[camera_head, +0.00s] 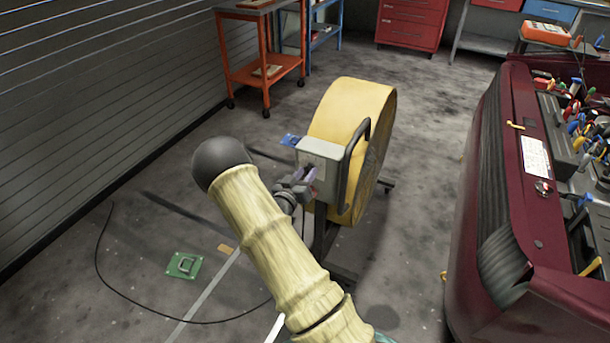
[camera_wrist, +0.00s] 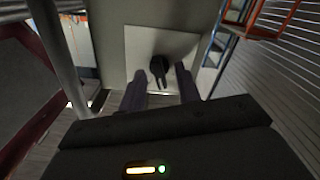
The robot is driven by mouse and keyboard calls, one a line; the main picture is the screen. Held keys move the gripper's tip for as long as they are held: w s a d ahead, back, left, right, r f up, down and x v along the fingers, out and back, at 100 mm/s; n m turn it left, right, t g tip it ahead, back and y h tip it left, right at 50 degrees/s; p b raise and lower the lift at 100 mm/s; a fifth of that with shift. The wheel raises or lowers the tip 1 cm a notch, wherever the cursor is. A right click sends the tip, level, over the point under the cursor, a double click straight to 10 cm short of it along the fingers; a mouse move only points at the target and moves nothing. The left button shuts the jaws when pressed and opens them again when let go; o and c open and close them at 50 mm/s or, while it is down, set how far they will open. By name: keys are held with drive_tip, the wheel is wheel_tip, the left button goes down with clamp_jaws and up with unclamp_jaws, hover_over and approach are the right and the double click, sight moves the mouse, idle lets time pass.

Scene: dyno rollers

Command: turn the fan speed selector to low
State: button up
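The yellow drum fan (camera_head: 352,115) stands on the floor with a pale grey control box (camera_head: 322,156) on its near side. In the wrist view, the box's light plate (camera_wrist: 140,45) carries a black selector knob (camera_wrist: 160,68) with a narrow pointer toward the bottom of the picture. My gripper (camera_wrist: 160,82) is open, with one dark finger on each side of the knob's lower part. I cannot tell whether the fingers touch it. In the head view, my gripper (camera_head: 308,178) is at the box's face, and the knob is hidden there.
A dark red car (camera_head: 490,180) with tools in its open bay stands at the right. A black handle (camera_head: 352,175) curves beside the control box. An orange cart (camera_head: 262,70) stands behind. A green plate (camera_head: 184,265) and a black cable lie on the floor.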

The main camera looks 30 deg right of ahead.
drive_tip(key=v, duration=1.7)
drive_tip(key=shift+s+p, duration=0.2)
drive_tip(key=shift+p, duration=0.1)
drive_tip(key=shift+a, duration=0.15)
drive_tip(key=s+a+r+n+g+y, duration=0.2)
drive_tip(key=a+r+n+g+y, duration=0.3)
drive_tip(key=y, duration=0.8)
drive_tip(key=s+d+r+n+g+y, duration=0.1)
drive_tip(key=s+r+g, duration=0.15)
drive_tip(key=s, duration=0.45)
drive_tip(key=s+d+r+g, duration=0.1)
drive_tip(key=s+r, duration=0.2)
drive_tip(key=s, duration=0.4)
drive_tip(key=w+p+v, duration=0.2)
drive_tip(key=p+v, duration=0.8)
drive_tip(key=p, duration=0.1)
drive_tip(key=w+r+p+v, duration=0.1)
drive_tip(key=w+p+v, duration=0.1)
drive_tip(key=p+v, duration=0.8)
drive_tip(key=shift+w+r+p, duration=0.15)
drive_tip(key=shift+r+p, duration=0.1)
drive_tip(key=shift+p, duration=0.25)
